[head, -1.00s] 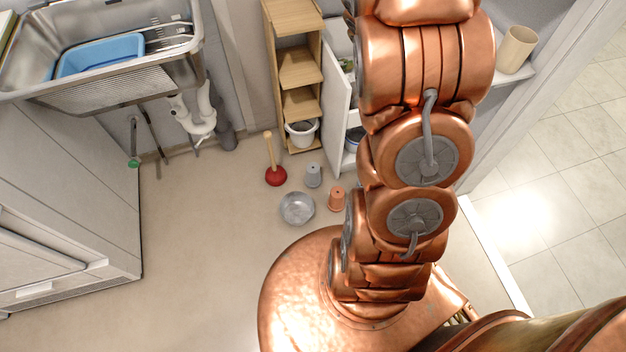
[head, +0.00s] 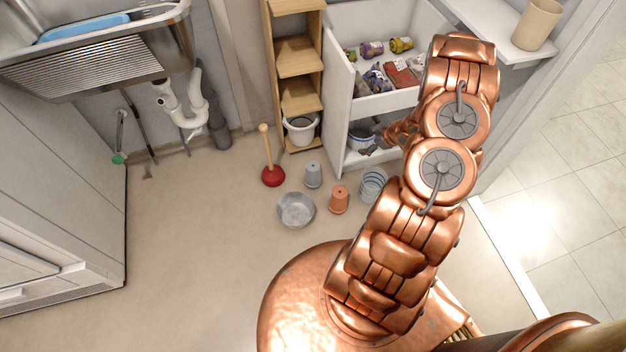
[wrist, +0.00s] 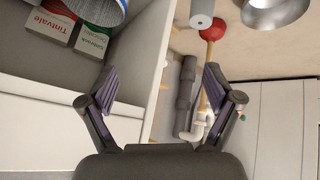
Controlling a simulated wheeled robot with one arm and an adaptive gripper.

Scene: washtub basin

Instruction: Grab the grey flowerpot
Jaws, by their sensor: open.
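The grey flowerpot (head: 313,174) stands upside down on the floor, between the red plunger and an orange flowerpot (head: 339,199). In the wrist view the grey flowerpot (wrist: 201,14) shows at the top edge, partly cut off, beyond my fingertips and right of centre. My gripper (wrist: 160,86) is open, with nothing between its two dark fingers. It is apart from the pot. In the head view my arm hides most of the gripper, near the open cabinet.
A red plunger (head: 272,174), a metal bowl (head: 296,211) and a ribbed metal bucket (head: 373,184) stand near the pot. The open white cabinet (head: 340,95) and a wooden shelf (head: 298,62) are behind. Floor at left is clear.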

